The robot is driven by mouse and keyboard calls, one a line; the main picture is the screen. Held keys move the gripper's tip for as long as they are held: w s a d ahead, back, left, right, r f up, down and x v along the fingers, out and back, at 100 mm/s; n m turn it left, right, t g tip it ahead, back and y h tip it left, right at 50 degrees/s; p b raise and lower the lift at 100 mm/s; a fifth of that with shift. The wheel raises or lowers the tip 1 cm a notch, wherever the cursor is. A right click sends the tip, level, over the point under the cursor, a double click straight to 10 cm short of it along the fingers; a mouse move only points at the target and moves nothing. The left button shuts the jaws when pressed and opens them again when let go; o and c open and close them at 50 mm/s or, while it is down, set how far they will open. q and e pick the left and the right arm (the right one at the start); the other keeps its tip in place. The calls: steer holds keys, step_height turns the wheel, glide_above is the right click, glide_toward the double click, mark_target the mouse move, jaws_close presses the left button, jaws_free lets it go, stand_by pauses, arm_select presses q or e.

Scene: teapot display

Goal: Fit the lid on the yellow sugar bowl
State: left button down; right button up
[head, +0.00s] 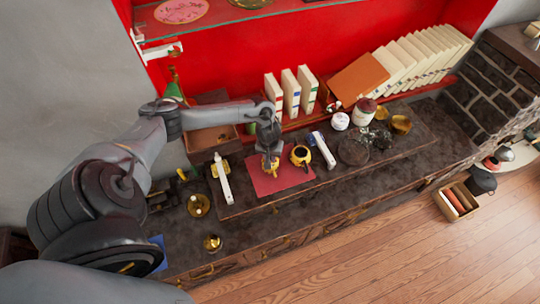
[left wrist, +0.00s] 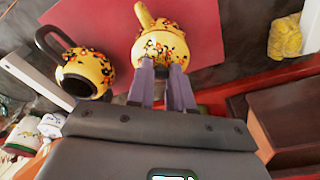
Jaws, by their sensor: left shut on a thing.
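My left gripper (head: 269,154) is over the red mat, and its fingers also show in the left wrist view (left wrist: 163,70). They close on a yellow flowered piece (left wrist: 160,45) with a plain yellow projection pointing away. In the head view this yellow piece (head: 270,168) is largely covered by the gripper. The fingers hide where it is gripped, and I cannot tell whether it is the lid alone. An open yellow flowered pot (head: 300,156) with a dark mouth and black handle stands beside it on the mat. This pot is at left in the left wrist view (left wrist: 88,72). My right gripper is not in view.
The red mat (head: 289,181) lies on the dark stone counter. A white box-like item (head: 323,150) stands just right of the open pot, and another long white item (head: 222,178) lies left of the mat. Books (head: 290,92) and a white jar (head: 340,121) are behind. Brass pieces (head: 199,205) stand front left.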

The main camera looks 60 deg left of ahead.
arm_select(q)
steer(key=shift+f, duration=0.25)
steer(key=c, duration=0.9)
jaws_free()
steer(key=shift+c, duration=0.2)
steer(key=shift+r, duration=0.1)
step_height(320, 180, up, 10)
steer(key=d+p, duration=0.1)
steer(key=shift+s+r+p, duration=0.25)
steer(key=shift+s+p, duration=0.15)
steer(key=shift+s, duration=0.1)
